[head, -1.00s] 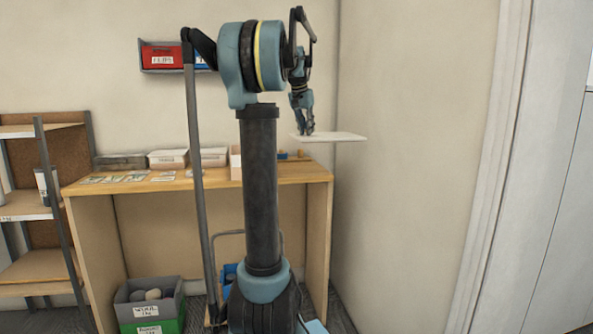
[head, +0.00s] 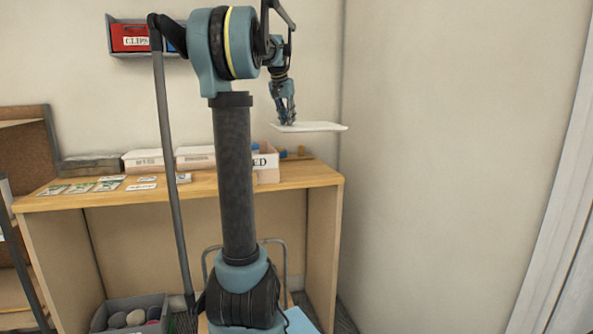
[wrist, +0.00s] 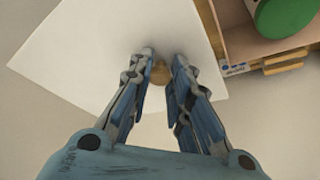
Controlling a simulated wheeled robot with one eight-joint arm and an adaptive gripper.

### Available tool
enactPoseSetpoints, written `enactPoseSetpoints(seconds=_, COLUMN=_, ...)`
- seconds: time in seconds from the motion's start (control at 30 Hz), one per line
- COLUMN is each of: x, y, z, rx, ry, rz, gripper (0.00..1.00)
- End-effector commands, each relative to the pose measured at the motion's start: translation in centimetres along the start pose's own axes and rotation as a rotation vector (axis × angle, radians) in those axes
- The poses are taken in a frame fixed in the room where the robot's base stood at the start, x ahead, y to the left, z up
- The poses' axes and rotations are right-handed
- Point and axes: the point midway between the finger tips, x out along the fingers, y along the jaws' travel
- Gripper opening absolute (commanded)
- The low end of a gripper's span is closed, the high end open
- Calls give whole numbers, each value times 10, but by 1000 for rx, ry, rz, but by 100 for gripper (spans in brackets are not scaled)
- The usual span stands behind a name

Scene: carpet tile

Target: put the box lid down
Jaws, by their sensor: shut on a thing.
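The box lid (head: 318,127) is a flat white panel, held roughly level in the air above the right end of the wooden bench. My gripper (head: 288,122) points down at the lid's left part and is shut on it. In the wrist view the lid (wrist: 85,50) spreads under my gripper (wrist: 160,75), whose fingers sit either side of a small brown knob (wrist: 161,72) on the lid. The lid hides part of what lies below it in the wrist view.
The wooden bench (head: 240,183) carries several cards at the left, white boxes (head: 150,160) at the back and an open box (head: 266,176) near the right end. A bin (head: 130,315) stands below. A wall is close on the right. The bench's right front is clear.

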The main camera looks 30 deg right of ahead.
Motion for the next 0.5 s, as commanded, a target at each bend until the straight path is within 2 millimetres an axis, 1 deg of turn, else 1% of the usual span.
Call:
enactPoseSetpoints(seconds=0.07, x=7, y=0, z=3, rx=0, ry=0, rz=0, gripper=0)
enactPoseSetpoints(seconds=0.17, x=24, y=-2, z=11, rx=-3, ry=0, rz=-1, gripper=0)
enactPoseSetpoints(seconds=0.5, x=91, y=-7, z=40, rx=-9, ry=0, rz=-3, gripper=0)
